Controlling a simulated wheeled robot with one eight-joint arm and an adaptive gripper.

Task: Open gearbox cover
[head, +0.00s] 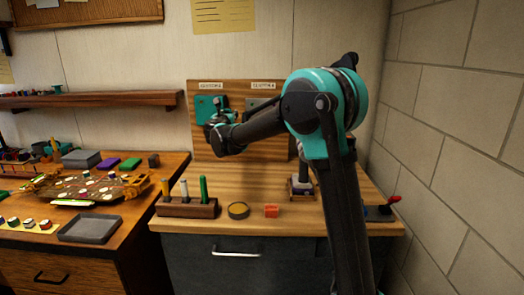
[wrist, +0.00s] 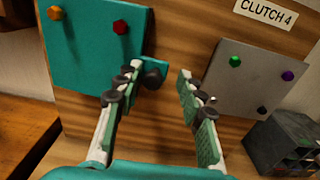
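A teal plate (head: 205,103) is mounted on the upright wooden board, left of a grey plate (head: 262,101). In the wrist view, the teal plate (wrist: 85,60) carries an orange and a red fastener, with a dark knob (wrist: 153,76) at its lower right corner. The grey plate (wrist: 245,78) has green, purple and dark fasteners, under a label reading "CLUTCH 4". The label over the teal plate is too small to read. My gripper (wrist: 160,73) is open and empty, its fingers either side of the knob's area; contact cannot be told. In the head view, my gripper (head: 213,118) is before the teal plate.
On the bench below, a wooden holder (head: 187,208) with upright tools, a round tin (head: 238,211) and a red block (head: 271,211) stand near the front edge. A dark box (wrist: 285,143) shows at lower right of the wrist view. A block wall closes the right side.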

